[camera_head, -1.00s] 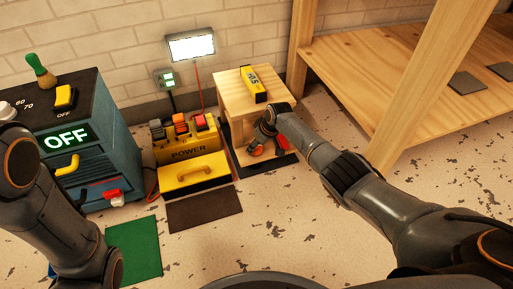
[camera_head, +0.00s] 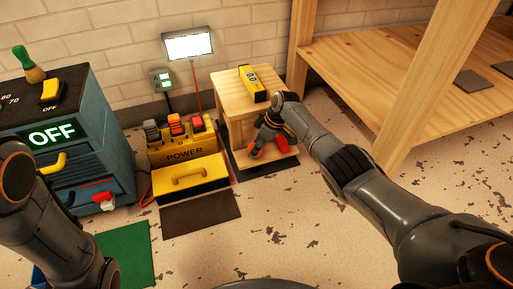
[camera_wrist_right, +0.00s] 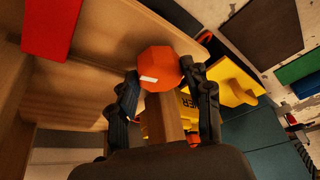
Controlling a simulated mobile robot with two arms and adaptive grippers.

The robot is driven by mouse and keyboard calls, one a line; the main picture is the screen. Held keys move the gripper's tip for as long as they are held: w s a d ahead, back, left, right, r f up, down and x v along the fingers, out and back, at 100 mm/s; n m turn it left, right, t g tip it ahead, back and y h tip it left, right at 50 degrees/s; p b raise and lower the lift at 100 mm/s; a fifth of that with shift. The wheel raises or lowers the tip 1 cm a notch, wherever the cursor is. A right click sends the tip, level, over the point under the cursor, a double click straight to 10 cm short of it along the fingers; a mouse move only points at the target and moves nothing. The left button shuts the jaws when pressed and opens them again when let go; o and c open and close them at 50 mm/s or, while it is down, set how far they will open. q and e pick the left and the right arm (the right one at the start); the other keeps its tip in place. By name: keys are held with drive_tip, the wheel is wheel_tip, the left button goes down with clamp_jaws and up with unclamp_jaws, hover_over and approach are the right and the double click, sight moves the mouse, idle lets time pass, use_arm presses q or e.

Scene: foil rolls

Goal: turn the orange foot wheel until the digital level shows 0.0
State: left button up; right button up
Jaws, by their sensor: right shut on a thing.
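The yellow digital level (camera_head: 251,83) lies on top of a small wooden table (camera_head: 228,92); I cannot read its number. The orange foot wheel (camera_wrist_right: 160,68) sits by the table's leg in the right wrist view, a faceted knob with a small white mark. It also shows low under the table in the head view (camera_head: 256,151). My right gripper (camera_wrist_right: 161,80) is shut on the wheel, one finger on each side; it also shows in the head view (camera_head: 265,138), partly hidden by my arm. My left arm is at the left edge; its gripper is out of view.
A yellow power box (camera_head: 190,178) with switches stands left of the table, beside a blue cabinet (camera_head: 100,150) reading OFF. A red piece (camera_head: 281,143) is near the wheel. A wooden shelf (camera_head: 400,60) stands to the right. Brown (camera_head: 200,213) and green mats lie in front.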

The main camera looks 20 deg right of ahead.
drive_tip(key=shift+w+r, duration=0.35)
drive_tip(key=shift+r, duration=0.15)
drive_tip(key=o, duration=0.9)
drive_tip(key=shift+o, duration=1.3)
drive_tip(key=shift+r, duration=0.1)
drive_tip(key=shift+s+f, duration=0.15)
drive_tip(key=shift+f, duration=0.05)
drive_tip(key=v, duration=1.2)
drive_tip(key=shift+s, duration=0.1)
